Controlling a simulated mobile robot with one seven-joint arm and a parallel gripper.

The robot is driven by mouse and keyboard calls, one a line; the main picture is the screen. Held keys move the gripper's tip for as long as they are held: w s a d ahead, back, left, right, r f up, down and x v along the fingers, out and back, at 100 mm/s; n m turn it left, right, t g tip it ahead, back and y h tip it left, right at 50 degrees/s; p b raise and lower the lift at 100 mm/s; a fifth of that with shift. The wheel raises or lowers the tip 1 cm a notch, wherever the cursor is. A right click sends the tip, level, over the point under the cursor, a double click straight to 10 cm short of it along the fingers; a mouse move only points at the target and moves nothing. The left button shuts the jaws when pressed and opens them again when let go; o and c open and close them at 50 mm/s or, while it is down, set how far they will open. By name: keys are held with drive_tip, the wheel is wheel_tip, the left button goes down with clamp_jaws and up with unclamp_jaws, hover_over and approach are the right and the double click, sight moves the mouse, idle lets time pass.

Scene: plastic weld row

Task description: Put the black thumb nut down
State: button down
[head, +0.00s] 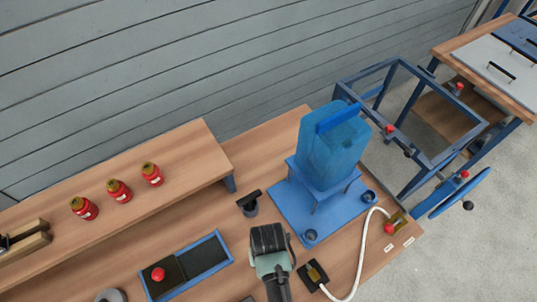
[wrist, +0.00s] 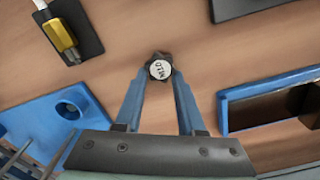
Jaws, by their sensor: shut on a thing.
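The black thumb nut (wrist: 160,68) shows in the wrist view, with a lobed black rim and a white face with dark lettering. My gripper (wrist: 158,76) is shut on it, with the two blue fingers meeting at its sides. Wood tabletop fills the view behind the nut; I cannot tell how high the nut is above it. In the head view my gripper (head: 268,240) is over the bench, between the blue-framed tray and the blue fixture. The nut is hidden there.
The blue fixture (head: 285,210) carries a translucent blue tank (head: 334,145). Left is a blue-framed tray (head: 207,257) beside a red button (head: 158,274). A black tool (head: 249,202) stands behind my gripper. A white hose (head: 361,255) runs right. Red bottles (head: 118,191) stand on the shelf.

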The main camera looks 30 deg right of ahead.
drive_tip(key=shift+f, duration=0.2)
drive_tip(key=c, duration=0.5)
unclamp_jaws()
